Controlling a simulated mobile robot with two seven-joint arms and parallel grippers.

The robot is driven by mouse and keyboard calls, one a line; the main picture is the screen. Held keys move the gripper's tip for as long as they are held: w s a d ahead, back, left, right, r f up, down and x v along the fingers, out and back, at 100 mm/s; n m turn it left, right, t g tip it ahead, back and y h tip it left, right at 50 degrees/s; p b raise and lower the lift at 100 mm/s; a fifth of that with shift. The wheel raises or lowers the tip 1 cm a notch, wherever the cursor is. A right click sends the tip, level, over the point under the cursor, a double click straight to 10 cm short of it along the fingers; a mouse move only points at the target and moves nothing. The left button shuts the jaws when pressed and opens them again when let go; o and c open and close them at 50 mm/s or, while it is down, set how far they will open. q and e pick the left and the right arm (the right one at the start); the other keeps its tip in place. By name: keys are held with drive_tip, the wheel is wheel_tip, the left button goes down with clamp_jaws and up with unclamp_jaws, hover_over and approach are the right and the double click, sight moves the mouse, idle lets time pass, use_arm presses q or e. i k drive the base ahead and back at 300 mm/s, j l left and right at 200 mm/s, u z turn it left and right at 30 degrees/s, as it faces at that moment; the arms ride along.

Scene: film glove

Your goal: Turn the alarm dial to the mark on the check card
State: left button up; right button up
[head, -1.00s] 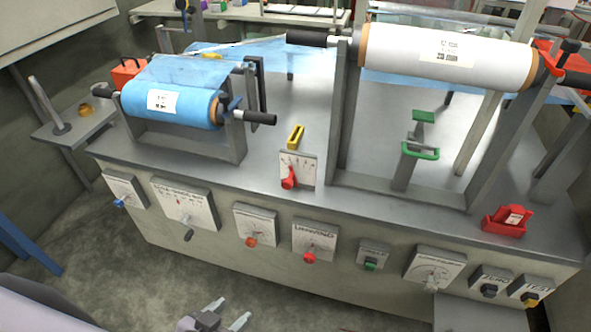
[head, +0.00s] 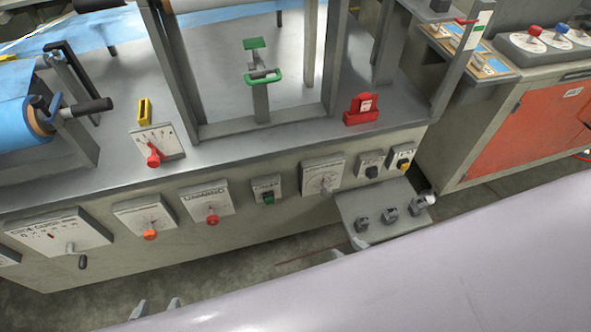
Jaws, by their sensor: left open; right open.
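The labels are too small to tell which is the alarm dial. A red holder (head: 361,109) with a small white card stands on the machine top; I cannot tell whether this is the check card. My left gripper (head: 156,306) is open, low at the bottom edge. My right gripper (head: 349,249) is open, below the scale plate. Both are mostly hidden and apart from the dials.
A small shelf (head: 350,208) with several grey fittings juts out below the right-hand knobs. A red-knobbed lever plate (head: 158,146) stands on the machine top. An orange-doored cabinet (head: 515,140) stands at right. My arm covers the lower right.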

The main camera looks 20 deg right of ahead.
sight(326, 192)
drive_tip(key=z, duration=0.85)
